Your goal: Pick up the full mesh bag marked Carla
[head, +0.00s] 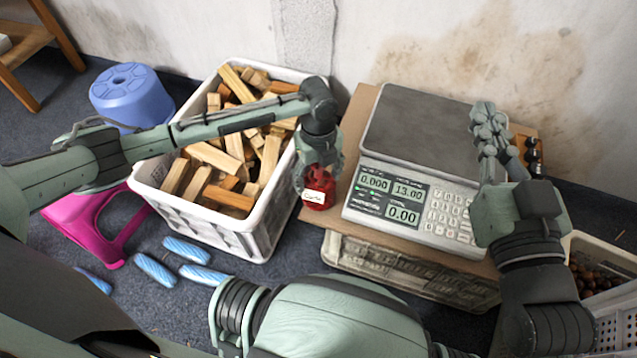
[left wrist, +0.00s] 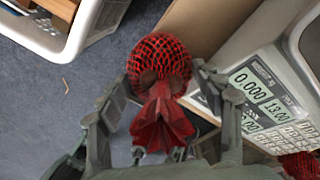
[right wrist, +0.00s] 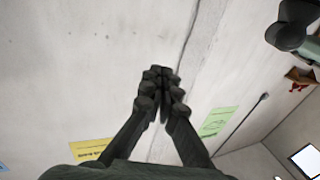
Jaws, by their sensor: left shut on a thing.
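A full red mesh bag (head: 318,203) with a white label (head: 314,196) hangs from my left gripper (head: 320,172), between the white crate and the scale; the label's writing is too small to read surely. In the left wrist view the bag's round, filled body (left wrist: 160,62) and gathered red neck (left wrist: 160,125) lie between the fingers of my left gripper (left wrist: 150,125), shut on it. My right gripper (head: 485,118) is raised over the right side of the scale. Its fingers are together and empty in the right wrist view (right wrist: 160,85).
A scale (head: 415,195) reading 0.000 stands on a board over an upturned crate (head: 400,268). A white crate (head: 215,225) of wood blocks is left. Another red mesh piece (left wrist: 300,165) shows low right in the left wrist view. A chestnut crate (head: 615,325) is at right.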

